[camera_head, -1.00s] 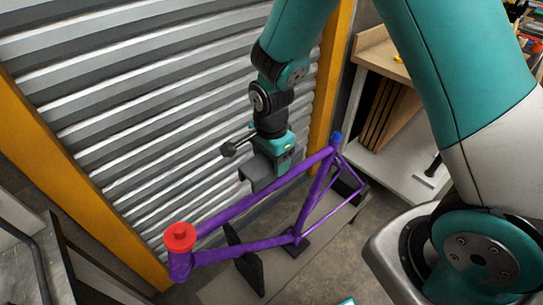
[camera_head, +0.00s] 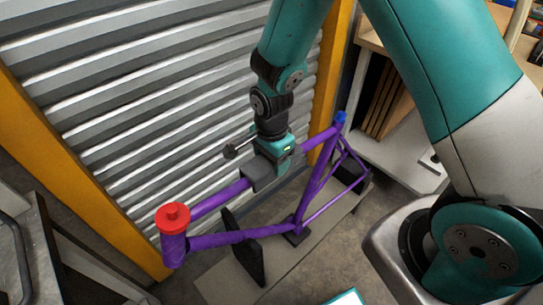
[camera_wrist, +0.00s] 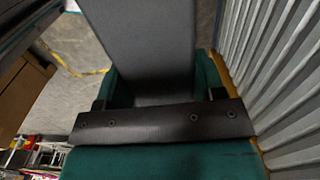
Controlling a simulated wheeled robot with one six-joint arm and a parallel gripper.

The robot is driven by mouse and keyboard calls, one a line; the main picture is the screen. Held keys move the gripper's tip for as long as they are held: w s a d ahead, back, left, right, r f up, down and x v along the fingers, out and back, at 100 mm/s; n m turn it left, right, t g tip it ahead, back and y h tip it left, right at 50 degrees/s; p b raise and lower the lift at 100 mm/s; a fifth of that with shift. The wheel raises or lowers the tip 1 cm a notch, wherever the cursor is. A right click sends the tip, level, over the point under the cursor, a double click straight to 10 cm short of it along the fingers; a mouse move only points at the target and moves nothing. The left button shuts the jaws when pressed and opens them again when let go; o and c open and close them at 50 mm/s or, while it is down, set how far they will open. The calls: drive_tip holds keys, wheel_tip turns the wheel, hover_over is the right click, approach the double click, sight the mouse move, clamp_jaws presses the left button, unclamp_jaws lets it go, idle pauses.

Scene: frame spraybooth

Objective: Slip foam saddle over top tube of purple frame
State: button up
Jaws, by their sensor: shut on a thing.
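The purple frame (camera_head: 265,237) stands on a low stand, with a red cap (camera_head: 173,217) on its head tube and a blue cap (camera_head: 341,117) at its seat end. My gripper (camera_head: 272,155) is shut on the dark grey foam saddle (camera_head: 256,177) at the middle of the top tube (camera_head: 222,197). The saddle covers a stretch of the tube, which shows on both sides of it. How far down it sits is hidden. In the wrist view the foam saddle (camera_wrist: 145,45) is a grey slab ahead of the gripper, and the frame does not show.
A ribbed metal shutter (camera_head: 130,110) stands close behind the frame, between yellow posts (camera_head: 75,185). A shelf unit (camera_head: 385,150) with boards is at the right. A dark support (camera_head: 243,250) stands under the frame. A bench with dark rails is at the lower left.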

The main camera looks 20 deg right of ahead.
drive_tip(key=shift+f, duration=0.2)
drive_tip(key=o, duration=1)
drive_tip(key=shift+c, duration=0.2)
drive_tip(key=shift+r, duration=0.1)
wheel_tip(320, 180, up, 17)
drive_tip(key=shift+r, duration=0.15)
drive_tip(key=s+a+r+n+y+p, duration=0.1)
drive_tip(key=s+r+n, duration=0.3)
drive_tip(key=s+n, duration=0.5)
drive_tip(key=s+a+r+n+y, duration=0.3)
drive_tip(key=s+r+n, duration=0.2)
drive_tip(key=s+n, duration=0.4)
drive_tip(key=n, duration=0.3)
drive_tip(key=shift+s+a+r+p, duration=0.15)
drive_tip(key=shift+s+r+p, duration=0.05)
drive_tip(key=shift+p, duration=0.15)
